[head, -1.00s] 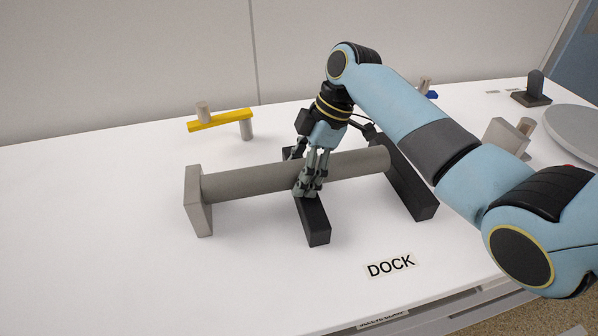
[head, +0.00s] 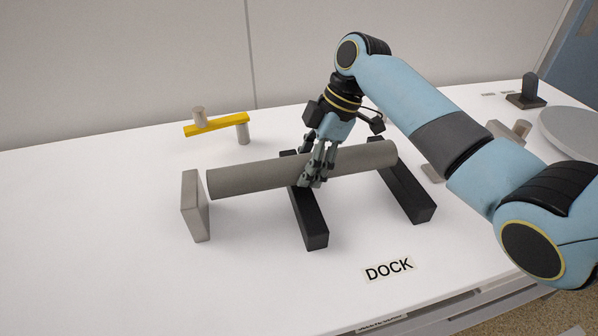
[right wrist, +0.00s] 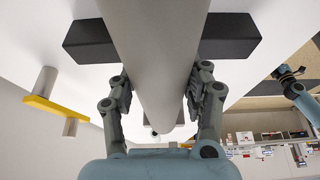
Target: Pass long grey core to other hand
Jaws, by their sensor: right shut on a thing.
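The long grey core (head: 250,178) is a thick cylinder lying level above two black support bars, the left bar (head: 310,220) and the right bar (head: 408,195). My right gripper (head: 312,182) is shut around the core near its middle, from above. In the right wrist view its fingers (right wrist: 160,100) lie on both sides of the core (right wrist: 155,50). The core's left end is apart from the upright grey end block (head: 195,206). Whether the core still touches the bars I cannot tell.
A yellow bar with grey pegs (head: 216,124) stands behind on the left. A DOCK label (head: 388,269) lies in front. A grey round disc (head: 572,130) and a black bracket (head: 526,95) are at the far right. The table's left side is clear.

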